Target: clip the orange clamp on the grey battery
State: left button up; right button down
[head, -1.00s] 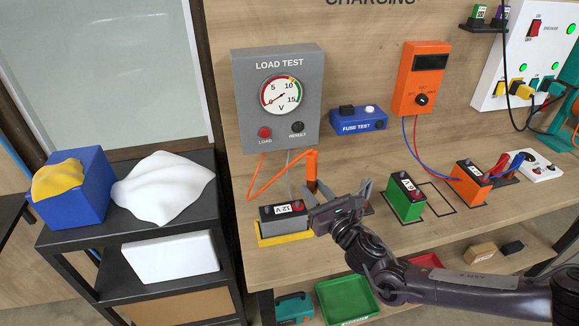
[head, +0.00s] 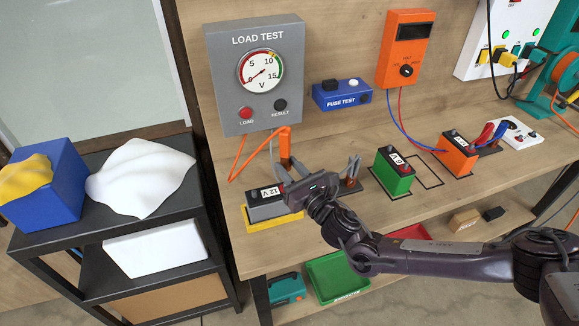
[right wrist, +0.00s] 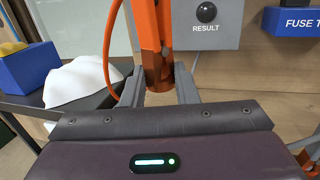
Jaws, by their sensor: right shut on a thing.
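The grey battery (head: 265,207), marked 12 V, sits in a yellow tray (head: 262,224) on the wooden bench below the load tester. The orange clamp (head: 285,148) is upright, just behind and right of the battery. My right gripper (head: 290,168) is shut on the clamp. In the right wrist view the clamp (right wrist: 152,45) stands between the two grey fingers (right wrist: 158,92). The gripper body hides the clamp's lower end and the battery's right end, so I cannot tell whether they touch. My left gripper is not in view.
An orange cable runs from the load tester (head: 253,100) to the clamp. A grey clamp (head: 353,168) stands right of my gripper. A green battery (head: 394,171) and an orange battery (head: 457,156) stand farther right. A dark shelf cart (head: 45,250) is at the left.

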notch_tip(320, 180, down, 3)
jog(key=shift+f+b, duration=0.1)
jog(key=shift+b, duration=0.9)
jog(key=shift+f+b, duration=0.35)
jog(key=shift+f, duration=0.1)
dwell(0.5)
jog(key=shift+f+b, duration=1.25)
jog(key=shift+f, duration=0.45)
jog(key=c, duration=1.1)
grip_release()
jog(key=shift+o, duration=0.2)
